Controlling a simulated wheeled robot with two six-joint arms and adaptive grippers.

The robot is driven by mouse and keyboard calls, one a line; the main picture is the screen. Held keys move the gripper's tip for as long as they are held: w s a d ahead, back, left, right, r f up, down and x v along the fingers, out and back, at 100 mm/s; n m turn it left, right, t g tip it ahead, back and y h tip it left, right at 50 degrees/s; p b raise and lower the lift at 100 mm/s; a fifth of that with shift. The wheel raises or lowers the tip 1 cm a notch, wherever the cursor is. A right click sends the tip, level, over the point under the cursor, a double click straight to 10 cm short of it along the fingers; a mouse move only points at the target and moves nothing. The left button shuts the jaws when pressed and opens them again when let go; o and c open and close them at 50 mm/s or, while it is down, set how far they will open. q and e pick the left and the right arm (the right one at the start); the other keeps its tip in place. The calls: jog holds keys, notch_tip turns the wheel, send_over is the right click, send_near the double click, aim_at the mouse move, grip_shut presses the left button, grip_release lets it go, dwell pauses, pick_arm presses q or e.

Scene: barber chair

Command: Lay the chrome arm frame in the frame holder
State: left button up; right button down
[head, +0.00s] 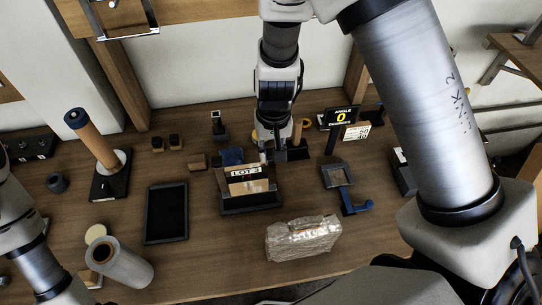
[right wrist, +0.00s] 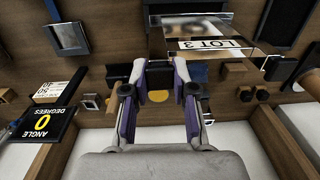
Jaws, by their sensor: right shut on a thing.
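My right gripper (head: 268,154) points down at the back of the black holder marked LOT 3 (head: 250,206). In the right wrist view the fingertips (right wrist: 160,70) are shut with a dark part between them. A shiny, mirror-like piece (right wrist: 205,42), which I take for the chrome arm frame, reaches from the fingertips across the holder, beside the LOT 3 label. The frame's outline is hard to separate from the holder, and I cannot tell whether it rests there. My left arm shows at the left edge; its gripper is out of view.
A clear-wrapped package (head: 303,239) lies in front of the holder. A black tray (head: 166,213) is to the left, a blue bracket (head: 354,205) to the right. A roller on a stand (head: 97,146), a grey cylinder (head: 122,265) and an angle display (head: 342,116) stand around. The bench between has some free room.

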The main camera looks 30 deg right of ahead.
aim_at(271, 167)
jog(key=shift+s+f+b, duration=0.1)
jog(key=shift+f+b, duration=0.35)
jog(key=shift+f, duration=0.1)
notch_tip(271, 167, down, 6)
jog(key=b, duration=0.5)
jog(key=shift+r, duration=0.25)
jog(key=c, duration=0.8)
grip_release()
jog(key=shift+c, duration=0.2)
jog(key=r, duration=1.2)
jog(key=shift+s+d, duration=0.1)
jog(key=shift+d, duration=0.1)
jog(key=shift+r, duration=0.1)
